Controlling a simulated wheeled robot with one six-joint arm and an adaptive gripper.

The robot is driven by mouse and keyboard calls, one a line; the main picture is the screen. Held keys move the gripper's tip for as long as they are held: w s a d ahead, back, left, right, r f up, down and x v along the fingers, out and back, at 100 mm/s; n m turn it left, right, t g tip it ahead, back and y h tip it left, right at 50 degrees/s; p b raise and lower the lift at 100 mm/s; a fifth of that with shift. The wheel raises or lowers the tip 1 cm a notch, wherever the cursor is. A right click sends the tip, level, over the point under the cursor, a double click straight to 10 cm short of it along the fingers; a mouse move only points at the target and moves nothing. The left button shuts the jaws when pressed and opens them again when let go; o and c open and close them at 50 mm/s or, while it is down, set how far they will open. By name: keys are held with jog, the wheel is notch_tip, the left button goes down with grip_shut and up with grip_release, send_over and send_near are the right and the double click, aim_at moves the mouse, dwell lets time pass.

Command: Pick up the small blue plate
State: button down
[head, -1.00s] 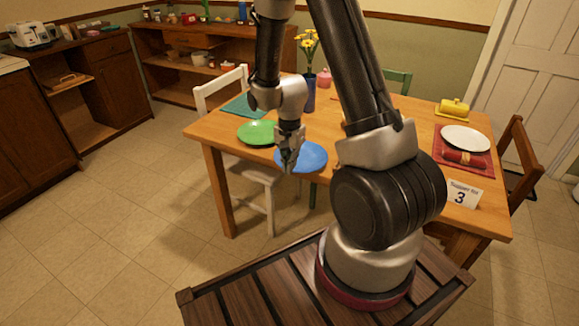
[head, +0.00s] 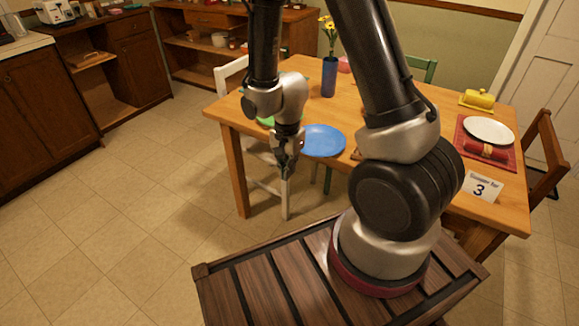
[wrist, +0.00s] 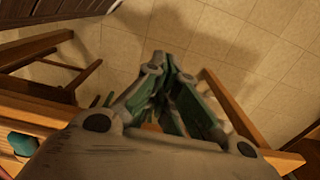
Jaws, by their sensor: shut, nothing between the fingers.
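The small blue plate (head: 325,141) lies flat near the front edge of the wooden table in the head view, to the right of my gripper. My gripper (head: 284,174) points down just left of the plate, near the table's front edge, and appears apart from the plate. In the wrist view my gripper (wrist: 168,58) has its fingers together with nothing between them. The floor shows beyond the fingertips there. I cannot make out the blue plate in the wrist view.
A green plate (head: 266,121) is mostly hidden behind my arm. A blue vase (head: 329,77) with yellow flowers stands behind the blue plate. A white plate (head: 488,130), red napkin (head: 484,150) and number card (head: 482,187) are at the right. A white chair (head: 229,74) stands at the left.

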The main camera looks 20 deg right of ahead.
jog(key=c, duration=1.9)
grip_release()
jog(key=shift+c, duration=0.2)
jog(key=o, duration=0.5)
notch_tip(320, 180, up, 10)
jog(key=d+n+t, duration=0.1)
jog(key=d+n, duration=0.1)
jog(key=shift+w+d+r+n, duration=0.25)
jog(key=shift+w+n, duration=0.05)
jog(key=shift+w, duration=0.1)
jog(key=s+d+r+n+t, duration=0.1)
jog(key=s+d+r+n, duration=0.2)
jog(key=s+r, duration=0.4)
jog(key=s+d+r+n+t, duration=0.2)
jog(key=s+d+r+n, duration=0.2)
jog(key=r, duration=1)
jog(key=s+n, duration=0.1)
jog(key=s, duration=0.2)
jog(key=shift+s+d+n, duration=0.2)
jog(key=shift+s+n, duration=0.1)
jog(key=shift+s, duration=0.1)
